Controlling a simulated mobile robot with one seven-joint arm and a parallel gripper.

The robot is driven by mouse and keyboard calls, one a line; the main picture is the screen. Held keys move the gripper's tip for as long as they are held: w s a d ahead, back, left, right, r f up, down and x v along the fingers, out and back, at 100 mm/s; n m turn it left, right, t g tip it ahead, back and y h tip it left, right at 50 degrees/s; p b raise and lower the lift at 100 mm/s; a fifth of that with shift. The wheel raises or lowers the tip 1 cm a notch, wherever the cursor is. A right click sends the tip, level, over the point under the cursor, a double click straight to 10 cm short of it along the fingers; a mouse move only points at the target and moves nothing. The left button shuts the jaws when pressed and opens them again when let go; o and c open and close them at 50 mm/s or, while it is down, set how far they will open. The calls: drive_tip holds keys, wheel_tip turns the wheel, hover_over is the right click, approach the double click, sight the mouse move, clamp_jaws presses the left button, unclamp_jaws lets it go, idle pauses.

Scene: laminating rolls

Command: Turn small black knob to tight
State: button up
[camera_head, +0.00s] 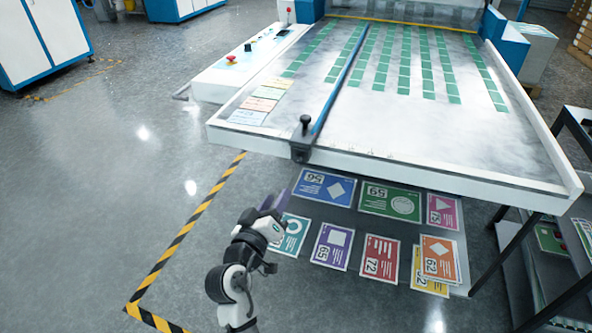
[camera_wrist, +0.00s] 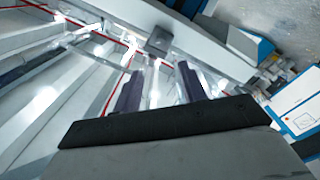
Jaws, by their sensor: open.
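A small black knob (camera_head: 305,121) stands upright on a dark clamp block (camera_head: 301,147) at the front end of a long blue bar, at the table's front edge. My gripper (camera_head: 278,203) is in front of and below this edge, lower left of the knob and apart from it. In the wrist view my gripper's two dark fingers (camera_wrist: 156,80) are spread with nothing between them. A grey block (camera_wrist: 158,40) shows beyond the fingertips; I cannot tell whether it is the clamp. The knob is not clearly visible there.
The white table (camera_head: 420,120) carries rows of green rectangles. A control panel (camera_head: 222,75) with a red button (camera_head: 231,59) is at its left. Colored cards, including a blue one (camera_head: 324,187), lie below the front edge. Open floor (camera_head: 110,150) is at the left.

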sight(297, 161)
drive_tip(key=p+x, duration=0.3)
drive_tip(key=x, duration=1)
drive_tip(key=shift+w, duration=0.4)
clamp_jaws()
